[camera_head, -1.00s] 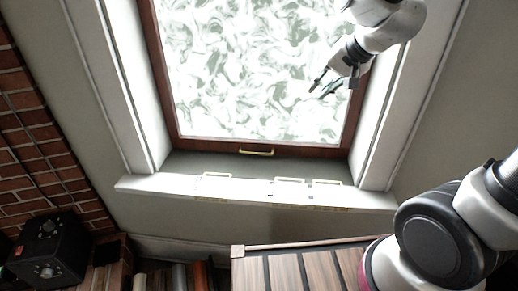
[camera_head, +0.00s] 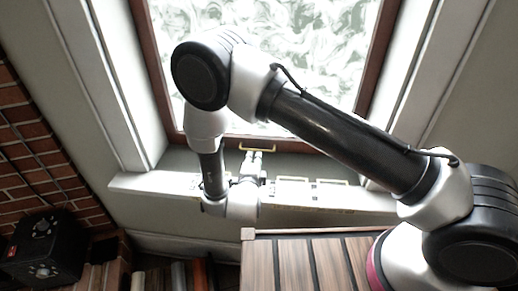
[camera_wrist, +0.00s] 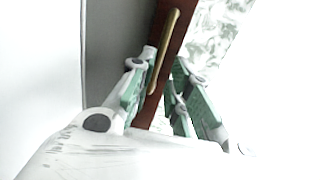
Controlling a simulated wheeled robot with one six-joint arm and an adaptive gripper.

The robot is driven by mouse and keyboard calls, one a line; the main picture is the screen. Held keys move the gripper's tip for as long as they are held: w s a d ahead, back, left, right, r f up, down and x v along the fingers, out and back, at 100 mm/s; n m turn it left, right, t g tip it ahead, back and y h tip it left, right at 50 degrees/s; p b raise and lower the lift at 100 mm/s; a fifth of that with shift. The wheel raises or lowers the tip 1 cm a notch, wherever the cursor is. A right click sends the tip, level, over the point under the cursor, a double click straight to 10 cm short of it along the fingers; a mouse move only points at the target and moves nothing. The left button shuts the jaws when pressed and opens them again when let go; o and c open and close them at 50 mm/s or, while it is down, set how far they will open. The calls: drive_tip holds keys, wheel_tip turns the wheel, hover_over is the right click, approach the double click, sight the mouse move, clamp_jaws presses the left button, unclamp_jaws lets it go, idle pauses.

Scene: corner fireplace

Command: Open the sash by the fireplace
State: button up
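The sash (camera_head: 160,75) is a window with a dark red-brown wooden frame and bright marbled glass, and it looks shut in the head view. Its brass handle (camera_head: 258,149) sits on the bottom rail. In the wrist view the brown rail (camera_wrist: 176,30) runs up between my fingers, with the brass handle (camera_wrist: 165,45) along it. My gripper (camera_head: 252,158) is just below the handle in the head view. In the wrist view my gripper (camera_wrist: 158,88) is open, its green-padded fingers apart on either side of the handle's near end. I cannot tell whether they touch it.
A white sill (camera_head: 140,184) with pale handle-like outlines runs below the sash. A slatted wooden top (camera_head: 300,265) stands in front. A black box with knobs (camera_head: 40,247) and a brick wall (camera_head: 35,150) are at left. My arm covers much of the glass.

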sight(256, 151)
drive_tip(key=shift+w+d+f, duration=0.1)
drive_tip(key=shift+f, duration=0.1)
drive_tip(key=x, duration=0.7)
drive_tip(key=shift+w, duration=0.2)
drive_tip(key=shift+c, duration=0.2)
clamp_jaws()
